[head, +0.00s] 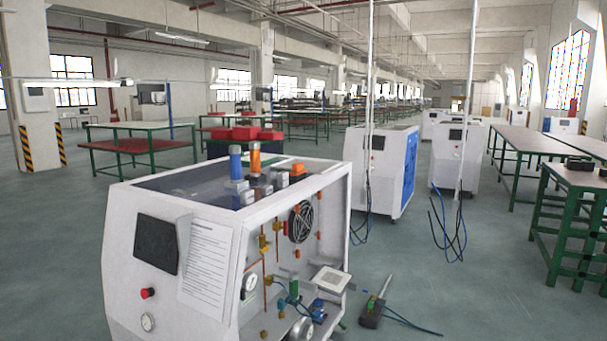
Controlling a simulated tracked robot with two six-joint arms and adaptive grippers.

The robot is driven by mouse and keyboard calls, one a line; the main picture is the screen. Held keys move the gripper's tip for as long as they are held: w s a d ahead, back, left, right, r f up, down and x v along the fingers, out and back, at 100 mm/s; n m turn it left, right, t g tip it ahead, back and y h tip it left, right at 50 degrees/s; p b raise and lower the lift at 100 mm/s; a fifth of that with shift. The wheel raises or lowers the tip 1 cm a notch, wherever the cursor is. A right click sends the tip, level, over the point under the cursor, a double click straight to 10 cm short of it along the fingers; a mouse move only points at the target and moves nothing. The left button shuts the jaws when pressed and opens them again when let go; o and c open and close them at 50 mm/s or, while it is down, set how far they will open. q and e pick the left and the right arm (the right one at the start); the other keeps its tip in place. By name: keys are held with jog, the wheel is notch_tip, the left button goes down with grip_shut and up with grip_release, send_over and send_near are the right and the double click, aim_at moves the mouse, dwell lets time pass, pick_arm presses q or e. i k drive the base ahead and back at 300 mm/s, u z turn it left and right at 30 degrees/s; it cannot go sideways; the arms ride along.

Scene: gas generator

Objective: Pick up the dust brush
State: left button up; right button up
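I cannot make out a dust brush for certain in the head view. A small dark green-grey object (372,312) with a thin upright stem is at the lower right of the open white generator cabinet (170,250). It is too small to tell whether it is the brush. A dark cable trails from it to the right. Neither of my grippers shows in this view.
The cabinet's open side shows a fan (300,222), gauges, pipes and a white box (330,279). Other white cabinets (380,165) with hanging cables stand behind. Green-framed tables (575,180) are at the right.

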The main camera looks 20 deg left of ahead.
aim_at(298, 173)
jog(key=z, duration=0.45)
jog(key=i, duration=1.65)
jog(key=u, duration=0.6)
